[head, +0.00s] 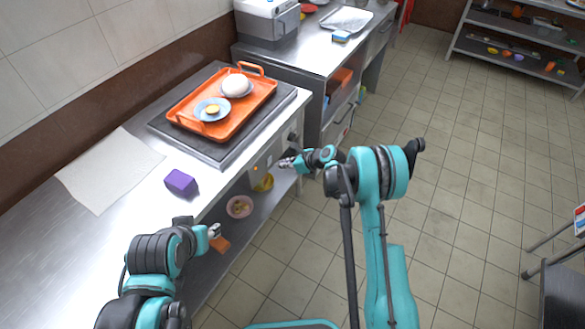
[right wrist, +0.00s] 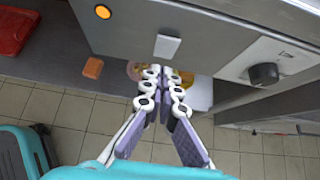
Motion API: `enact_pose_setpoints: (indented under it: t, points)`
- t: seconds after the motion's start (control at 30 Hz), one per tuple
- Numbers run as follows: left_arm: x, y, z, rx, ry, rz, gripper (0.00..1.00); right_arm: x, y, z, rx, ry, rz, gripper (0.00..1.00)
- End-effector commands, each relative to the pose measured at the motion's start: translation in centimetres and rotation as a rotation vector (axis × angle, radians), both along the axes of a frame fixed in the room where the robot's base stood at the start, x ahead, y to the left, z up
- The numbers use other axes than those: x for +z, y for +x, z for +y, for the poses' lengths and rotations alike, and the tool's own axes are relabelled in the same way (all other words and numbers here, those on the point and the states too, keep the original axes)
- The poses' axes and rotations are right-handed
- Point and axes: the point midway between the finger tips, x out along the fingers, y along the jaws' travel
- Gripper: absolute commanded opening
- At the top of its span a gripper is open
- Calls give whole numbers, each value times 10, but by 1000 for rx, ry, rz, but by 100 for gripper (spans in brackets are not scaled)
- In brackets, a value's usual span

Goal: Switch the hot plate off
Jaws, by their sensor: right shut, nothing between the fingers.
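The hot plate (head: 222,150) is a dark slab set in the steel counter, with an orange tray (head: 239,119) on it. On its front panel, in the right wrist view, are a glowing amber lamp (right wrist: 103,12), a pale rectangular switch (right wrist: 166,47) and a black knob (right wrist: 264,74). My right gripper (head: 284,162) is in front of this panel. In the right wrist view its fingertips (right wrist: 166,74) are shut and empty, just below the switch in the picture; contact cannot be told. My left gripper (head: 214,231) is by the counter's front edge, its jaws too small to judge.
The tray holds a plate with a yellow item and a white round item. A purple block (head: 181,183) and a pale cloth (head: 108,170) lie on the counter. Bowls (head: 239,207) stand on the shelf below. The tiled floor at right is mostly clear.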

Motion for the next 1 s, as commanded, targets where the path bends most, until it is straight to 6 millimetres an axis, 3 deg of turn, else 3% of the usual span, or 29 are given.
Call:
enact_pose_setpoints:
  t: [0.23,0.67,0.83,1.0]
  points:
    - [-10,0,0,0,0,0,40,3,15,21,1,-1,0,0]
    - [-9,0,0,0,0,0,40,6,17,24,1,-6,4,0]
    - [4,0,0,0,0,0,40,11,21,32,10,-98,73,0]
    - [1,0,0,0,0,0,40,6,21,30,5,-105,80,0]
